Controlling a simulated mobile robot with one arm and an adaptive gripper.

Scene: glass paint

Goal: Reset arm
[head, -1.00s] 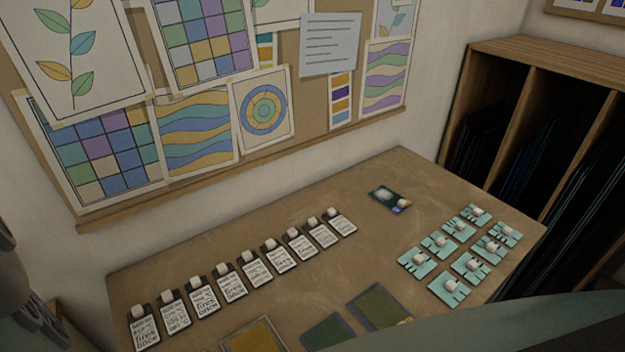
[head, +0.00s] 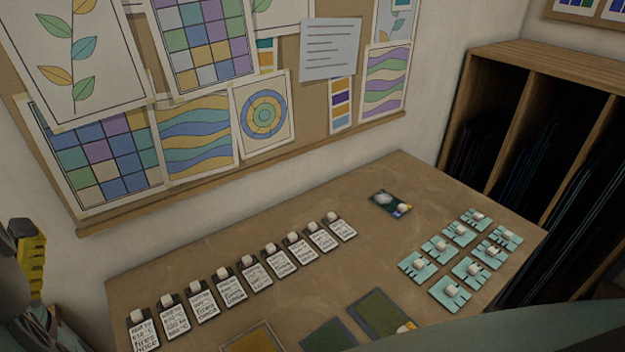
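A dark part of my arm shows at the left edge. A yellow ridged piece beside it looks like part of my gripper (head: 32,262). The rest of it is cut off by the picture edge or hidden, so its opening does not show. It is left of the table (head: 330,266), apart from everything on it, and I see nothing held.
The brown table carries a row of dark-edged labelled cards (head: 229,284), teal tiles with white knobs (head: 459,234), a dark card (head: 390,204), and yellow (head: 250,338) and green (head: 380,312) panels. A pinboard (head: 285,100) and wooden rack (head: 540,60) stand behind.

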